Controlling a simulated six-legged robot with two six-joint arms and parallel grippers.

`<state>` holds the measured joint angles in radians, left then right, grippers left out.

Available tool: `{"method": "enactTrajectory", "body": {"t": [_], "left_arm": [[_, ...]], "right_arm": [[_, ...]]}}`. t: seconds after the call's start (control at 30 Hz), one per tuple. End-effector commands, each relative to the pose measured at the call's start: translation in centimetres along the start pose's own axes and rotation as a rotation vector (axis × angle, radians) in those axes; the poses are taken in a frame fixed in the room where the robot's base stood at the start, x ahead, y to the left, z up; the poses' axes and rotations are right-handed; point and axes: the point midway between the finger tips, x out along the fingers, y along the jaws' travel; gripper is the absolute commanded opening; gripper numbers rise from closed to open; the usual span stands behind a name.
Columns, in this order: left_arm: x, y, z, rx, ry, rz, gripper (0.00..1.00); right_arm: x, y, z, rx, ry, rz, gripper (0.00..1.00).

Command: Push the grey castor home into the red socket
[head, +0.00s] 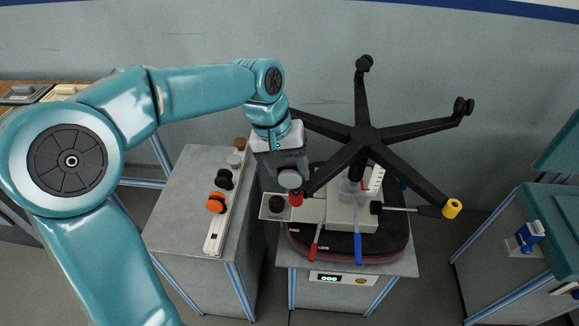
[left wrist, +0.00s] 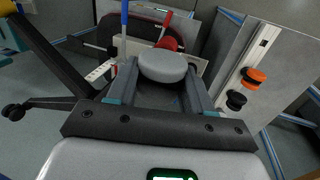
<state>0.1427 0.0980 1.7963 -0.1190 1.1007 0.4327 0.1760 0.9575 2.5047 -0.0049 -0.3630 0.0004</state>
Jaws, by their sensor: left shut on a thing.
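The grey castor (head: 290,179) is between the fingers of my left gripper (head: 283,166), which is shut on it. In the left wrist view the castor (left wrist: 163,66) is a rounded grey disc at the fingertips. The red socket (head: 296,199) is at the end of a black leg of the upturned chair base (head: 365,134). The castor is directly above the socket in the head view. The red socket (left wrist: 169,43) also shows just beyond the castor in the left wrist view. The join is hidden, so I cannot tell how deep the castor sits. My right gripper is not in view.
A bench rack (head: 213,240) at left holds orange, black, pale grey and brown castors. The test stand has red (head: 315,243) and blue (head: 358,249) levers and a display (head: 330,278). A leg with a yellow socket (head: 452,208) extends right. Chair legs stand close to my arm.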

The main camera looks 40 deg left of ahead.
Motion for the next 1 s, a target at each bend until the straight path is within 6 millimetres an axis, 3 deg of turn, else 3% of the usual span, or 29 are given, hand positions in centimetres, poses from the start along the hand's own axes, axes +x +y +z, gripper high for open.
{"method": "enactTrajectory", "body": {"t": [0.77, 0.8, 0.87, 1.0], "left_arm": [[2.0, -0.5, 0.0, 0.000, -0.001, 0.000, 0.00], [1.9, -0.5, 0.0, 0.000, -0.001, 0.000, 0.57], [1.9, -0.5, 0.0, 0.000, -0.001, 0.000, 0.77], [1.9, -0.5, 0.0, 0.000, -0.001, 0.000, 0.80]], "right_arm": [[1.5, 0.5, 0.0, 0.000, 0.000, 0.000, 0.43], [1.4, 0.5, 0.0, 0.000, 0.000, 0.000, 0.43], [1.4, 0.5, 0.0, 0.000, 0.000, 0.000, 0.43], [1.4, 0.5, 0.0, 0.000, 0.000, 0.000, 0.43]]}}
